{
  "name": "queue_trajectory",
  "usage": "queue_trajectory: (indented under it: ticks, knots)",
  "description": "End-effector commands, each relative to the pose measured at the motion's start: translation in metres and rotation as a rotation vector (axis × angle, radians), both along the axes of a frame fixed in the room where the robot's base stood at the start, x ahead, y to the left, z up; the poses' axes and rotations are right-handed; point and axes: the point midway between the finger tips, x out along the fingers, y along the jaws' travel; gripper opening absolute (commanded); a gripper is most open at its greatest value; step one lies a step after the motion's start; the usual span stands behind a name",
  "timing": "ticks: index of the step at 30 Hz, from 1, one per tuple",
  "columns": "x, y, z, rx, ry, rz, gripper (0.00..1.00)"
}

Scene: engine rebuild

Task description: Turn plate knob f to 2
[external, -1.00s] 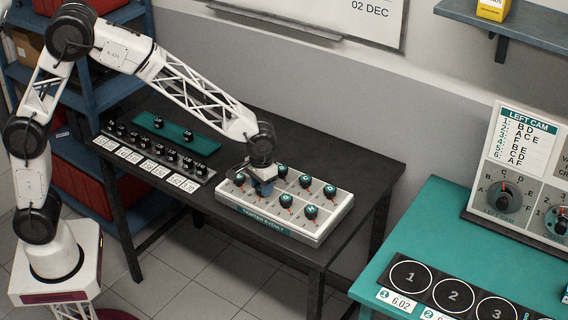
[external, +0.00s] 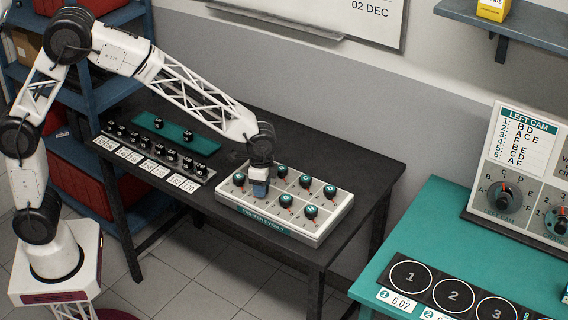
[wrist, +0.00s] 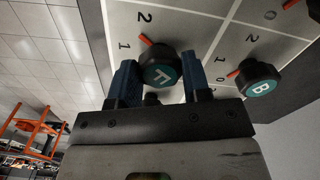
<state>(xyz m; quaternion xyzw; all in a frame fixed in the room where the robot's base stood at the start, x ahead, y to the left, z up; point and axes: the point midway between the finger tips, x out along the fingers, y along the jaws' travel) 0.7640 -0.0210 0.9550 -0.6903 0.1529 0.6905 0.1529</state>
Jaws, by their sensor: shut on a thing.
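Plate knob F (wrist: 161,73) is a black round knob with a teal cap, close up in the wrist view. Its orange pointer (wrist: 147,40) points between the printed 1 (wrist: 124,45) and the printed 2 (wrist: 145,17). My gripper (wrist: 157,78) has a blue finger on each side of the knob and is shut on it. In the external view my gripper (external: 260,188) is down at the front left part of the white knob plate (external: 318,238), and it hides knob F there.
Knob B (wrist: 258,80) is close to the right finger in the wrist view. Several similar knobs (external: 310,212) stand on the plate around my gripper.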

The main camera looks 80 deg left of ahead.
Motion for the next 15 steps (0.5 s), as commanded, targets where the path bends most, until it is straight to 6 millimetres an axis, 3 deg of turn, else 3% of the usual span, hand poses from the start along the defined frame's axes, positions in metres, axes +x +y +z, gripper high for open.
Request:
queue_trajectory:
  ticks: [15]
  knots:
    - [0.0002,-0.0002,0.0015,0.0,-0.001,-0.364,0.2]
